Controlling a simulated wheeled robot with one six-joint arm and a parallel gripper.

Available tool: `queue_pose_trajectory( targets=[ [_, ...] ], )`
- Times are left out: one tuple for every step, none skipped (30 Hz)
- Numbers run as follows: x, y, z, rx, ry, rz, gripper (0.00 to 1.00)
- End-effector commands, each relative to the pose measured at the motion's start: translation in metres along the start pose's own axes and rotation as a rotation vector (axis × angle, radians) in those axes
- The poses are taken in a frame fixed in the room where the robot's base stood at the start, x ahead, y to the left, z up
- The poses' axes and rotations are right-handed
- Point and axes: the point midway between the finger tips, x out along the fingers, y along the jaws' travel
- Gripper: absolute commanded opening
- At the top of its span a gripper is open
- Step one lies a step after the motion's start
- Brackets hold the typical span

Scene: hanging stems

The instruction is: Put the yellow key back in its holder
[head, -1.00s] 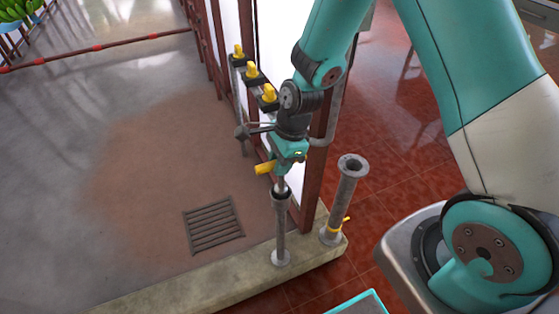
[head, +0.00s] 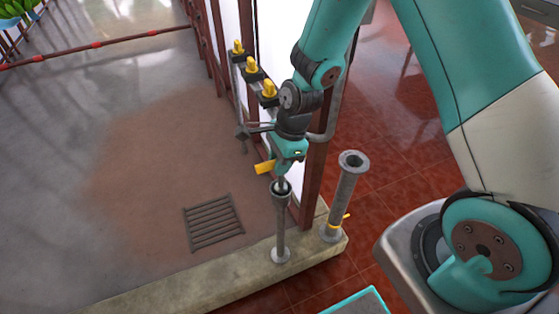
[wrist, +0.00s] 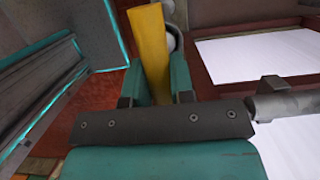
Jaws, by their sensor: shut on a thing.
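My gripper (head: 285,163) is shut on the yellow key. The key's flat yellow handle (head: 264,168) sticks out to the left of the jaws; in the wrist view the yellow key (wrist: 151,50) stands between the two teal fingers. A grey metal shaft points down below the jaws. Its lower end overlaps the dark mouth of a slim grey post (head: 280,230) with a cup-like top, directly below my gripper. I cannot tell how deep the shaft sits in the cup. This post looks like the holder.
A thicker grey tube (head: 344,190) with a yellow band low down stands to the right. Both stand on a concrete kerb (head: 200,285). Several yellow-topped pieces (head: 252,66) line a rack behind, beside a dark red frame post (head: 313,185). A floor grate (head: 213,222) lies left.

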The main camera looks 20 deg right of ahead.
Motion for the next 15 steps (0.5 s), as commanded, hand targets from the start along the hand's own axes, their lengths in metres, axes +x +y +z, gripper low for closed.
queue_pose_trajectory(
  targets=[
    [0.001, 0.0, 0.0, 0.0, 0.0, 0.0, 0.0],
    [0.002, 0.0, -0.001, 0.0, 0.0, 0.0, 0.0],
    [0.003, 0.0, -0.001, 0.0, 0.0, 0.0, 0.0],
    [0.004, 0.0, -0.001, 0.0, 0.0, 0.0, 0.0],
    [0.005, 0.0, -0.001, 0.0, 0.0, 0.0, 0.0],
    [0.006, 0.0, -0.001, 0.0, 0.0, 0.0, 0.0],
    [0.007, 0.0, -0.002, 0.0, 0.0, 0.0, 0.0],
    [0.007, 0.0, -0.002, 0.0, 0.0, 0.0, 0.0],
    [0.009, 0.0, -0.002, 0.0, 0.0, 0.0, 0.0],
    [0.009, 0.0, -0.002, 0.0, 0.0, 0.0, 0.0],
    [0.01, 0.0, -0.003, 0.0, 0.0, 0.0, 0.0],
    [0.011, 0.0, -0.003, 0.0, 0.0, 0.0, 0.0],
    [0.012, 0.0, -0.003, 0.0, 0.0, 0.0, 0.0],
    [0.013, 0.0, -0.003, 0.0, 0.0, 0.0, 0.0],
    [0.013, 0.0, -0.003, 0.0, 0.0, 0.0, 0.0]
  ],
)
